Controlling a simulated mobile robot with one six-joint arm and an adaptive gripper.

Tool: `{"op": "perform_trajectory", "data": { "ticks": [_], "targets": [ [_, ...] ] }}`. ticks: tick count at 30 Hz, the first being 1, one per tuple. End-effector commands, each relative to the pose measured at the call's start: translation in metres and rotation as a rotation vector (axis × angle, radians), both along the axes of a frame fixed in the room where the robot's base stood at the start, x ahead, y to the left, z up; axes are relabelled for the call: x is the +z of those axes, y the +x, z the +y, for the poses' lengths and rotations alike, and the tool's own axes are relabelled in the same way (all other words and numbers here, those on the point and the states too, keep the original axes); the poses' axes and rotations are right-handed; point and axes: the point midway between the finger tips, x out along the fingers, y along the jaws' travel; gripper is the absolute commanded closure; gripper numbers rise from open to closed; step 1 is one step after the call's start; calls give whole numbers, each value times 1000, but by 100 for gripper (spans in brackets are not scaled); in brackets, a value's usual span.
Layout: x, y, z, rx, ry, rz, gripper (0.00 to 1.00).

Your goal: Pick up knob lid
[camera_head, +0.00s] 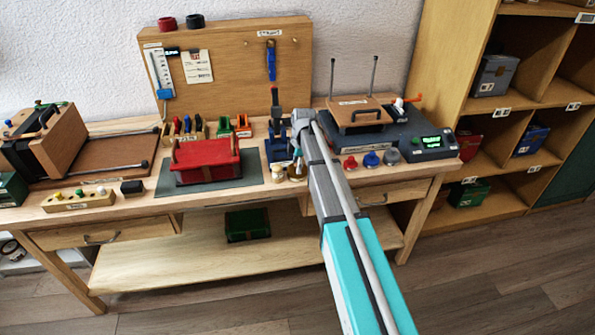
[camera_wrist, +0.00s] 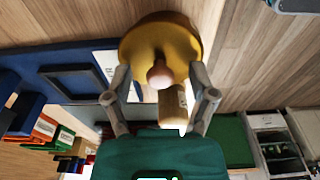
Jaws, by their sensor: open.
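The knob lid (camera_wrist: 160,38) is a round golden-yellow disc with a small, paler brownish knob (camera_wrist: 160,74) at its middle. In the wrist view it is at the top centre, just beyond my fingertips. My gripper (camera_wrist: 159,82) is open, with one finger on each side of the knob; I cannot tell whether either touches it. In the head view my gripper (camera_head: 297,160) is low over a small brass-coloured round thing (camera_head: 297,174) near the bench's front edge. The arm hides part of this spot.
A cream jar (camera_head: 278,173) stands close on the left; a cream cylinder (camera_wrist: 172,108) shows between my fingers. A blue stand (camera_head: 277,150) is behind. Red, blue and grey knobbed pieces (camera_head: 371,160) stand to the right.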

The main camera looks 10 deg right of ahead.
Motion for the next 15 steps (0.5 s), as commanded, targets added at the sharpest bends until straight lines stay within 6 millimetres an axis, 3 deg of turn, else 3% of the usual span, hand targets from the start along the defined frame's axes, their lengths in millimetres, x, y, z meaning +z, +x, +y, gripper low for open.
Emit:
{"op": "perform_trajectory", "data": {
  "ticks": [11,15],
  "targets": [
    [0,0,0,0,0,0,27],
    [0,0,0,0,0,0,51]
  ]
}}
